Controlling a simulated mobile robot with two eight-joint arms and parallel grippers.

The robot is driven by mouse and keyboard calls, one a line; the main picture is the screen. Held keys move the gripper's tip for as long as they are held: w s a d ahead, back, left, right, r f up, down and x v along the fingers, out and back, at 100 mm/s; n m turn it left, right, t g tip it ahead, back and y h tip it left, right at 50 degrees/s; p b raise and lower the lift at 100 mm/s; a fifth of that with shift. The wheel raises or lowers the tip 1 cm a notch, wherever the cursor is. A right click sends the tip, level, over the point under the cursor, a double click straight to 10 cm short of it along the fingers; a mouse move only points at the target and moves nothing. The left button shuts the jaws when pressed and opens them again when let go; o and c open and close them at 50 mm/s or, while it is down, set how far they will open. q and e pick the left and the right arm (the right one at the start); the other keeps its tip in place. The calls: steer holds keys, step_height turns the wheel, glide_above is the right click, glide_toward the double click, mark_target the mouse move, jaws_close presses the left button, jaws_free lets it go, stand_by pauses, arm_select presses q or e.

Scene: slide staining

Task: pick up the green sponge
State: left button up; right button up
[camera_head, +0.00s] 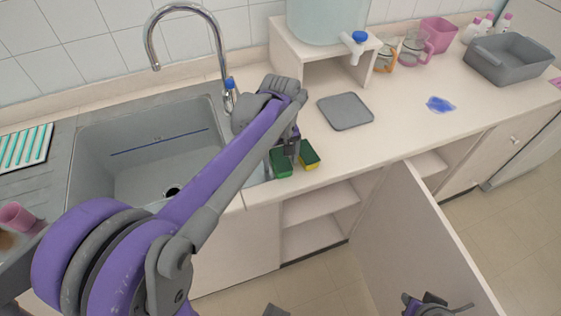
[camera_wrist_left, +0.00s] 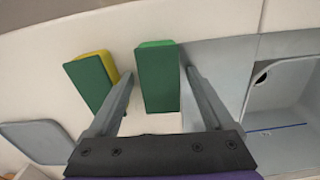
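The green sponge (camera_head: 281,164) is on the counter just right of the sink, partly hidden by my left gripper (camera_head: 292,152). In the left wrist view the green sponge (camera_wrist_left: 158,80) is a dark green block with a brighter green edge. My left gripper (camera_wrist_left: 160,72) is open, with one finger on each side of it and narrow gaps showing. A yellow sponge with a green face (camera_head: 309,155) lies beside it, also seen in the left wrist view (camera_wrist_left: 92,82), outside the fingers. My right gripper (camera_head: 428,304) is low at the bottom right, its fingers unclear.
The sink (camera_head: 150,160) with its tap (camera_head: 218,45) is to the left. A grey mat (camera_head: 345,111) lies behind the sponges, near a white stand (camera_head: 300,45) with a water dispenser. An open cabinet door (camera_head: 415,235) juts out below the counter.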

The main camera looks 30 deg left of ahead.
mark_target(280, 159)
arm_select(q)
steer(key=c, duration=1.2)
steer(key=shift+r, duration=0.1)
step_height(280, 159, up, 10)
steer(key=shift+f+p, duration=0.1)
steer(key=shift+p, duration=0.3)
steer(key=o, duration=0.6)
steer(key=c, duration=0.5)
